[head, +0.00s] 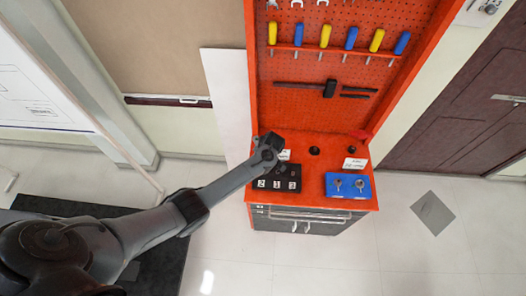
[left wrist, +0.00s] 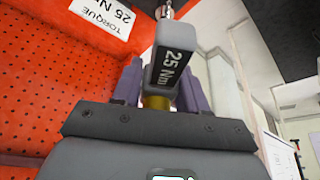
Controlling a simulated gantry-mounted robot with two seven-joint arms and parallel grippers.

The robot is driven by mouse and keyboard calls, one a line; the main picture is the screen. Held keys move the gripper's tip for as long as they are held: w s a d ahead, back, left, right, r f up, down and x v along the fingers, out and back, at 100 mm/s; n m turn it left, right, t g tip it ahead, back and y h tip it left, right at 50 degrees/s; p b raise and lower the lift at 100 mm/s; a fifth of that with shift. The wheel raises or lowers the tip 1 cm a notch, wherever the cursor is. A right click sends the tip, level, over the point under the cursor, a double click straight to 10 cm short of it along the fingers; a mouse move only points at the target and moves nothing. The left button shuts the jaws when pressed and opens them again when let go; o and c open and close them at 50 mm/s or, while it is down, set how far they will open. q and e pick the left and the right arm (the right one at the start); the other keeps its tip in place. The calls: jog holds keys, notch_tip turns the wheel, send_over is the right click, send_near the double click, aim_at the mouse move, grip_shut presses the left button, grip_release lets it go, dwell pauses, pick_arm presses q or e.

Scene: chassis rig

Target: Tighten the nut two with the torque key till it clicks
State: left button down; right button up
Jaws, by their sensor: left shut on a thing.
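My left gripper (left wrist: 160,85) is shut on the torque key (left wrist: 173,62), a grey body marked 25 Nm with a metal shaft running up out of the left wrist view. The arm covers part of the block's top, and the nuts are too small and hidden to tell apart. I cannot tell whether the key touches a nut. My right gripper is in neither view.
A blue block (head: 348,186) with two metal pieces stands on the orange bench (head: 312,205) to the right. The orange pegboard (head: 330,60) behind holds screwdrivers, wrenches and a hammer. A white torque label (left wrist: 103,22) shows in the left wrist view.

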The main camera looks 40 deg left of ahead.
pick_arm(q)
jog(key=shift+f+b, duration=0.65)
jog(key=shift+f, duration=0.35)
jog(key=shift+f+b, duration=0.8)
jog(key=shift+f, duration=0.4)
jog(key=shift+r+m+p, duration=0.1)
jog(key=shift+m+p, duration=0.3)
jog(key=shift+m, duration=0.1)
jog(key=shift+a+m+t, duration=0.1)
jog(key=shift+m+t, duration=0.2)
